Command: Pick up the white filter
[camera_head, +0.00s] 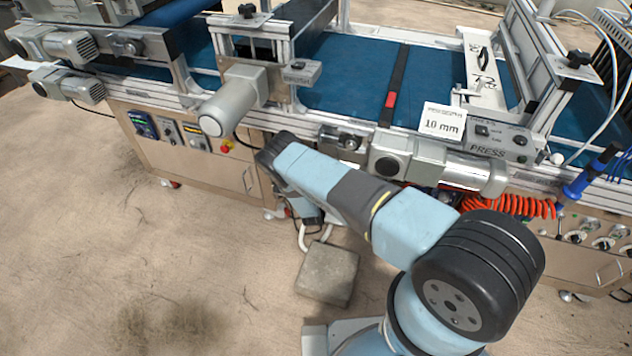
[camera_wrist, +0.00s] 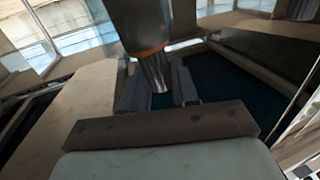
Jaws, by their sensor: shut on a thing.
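In the wrist view my gripper (camera_wrist: 158,88) has its two grey fingers on either side of the ribbed end of a dark grey, rounded thing (camera_wrist: 143,25) with an orange ring. The gripper is shut on this thing. I cannot tell whether it is the white filter, and no clearly white filter shows in either view. In the head view my arm reaches down in front of the machine's cabinet, and my fingers are hidden.
A conveyor with a blue belt (camera_head: 348,72) runs across the back, with grey motors (camera_head: 228,100) jutting forward. A stone block (camera_head: 327,274) lies on the floor near my arm. Orange coiled hose (camera_head: 510,207) hangs at right. The floor at left is clear.

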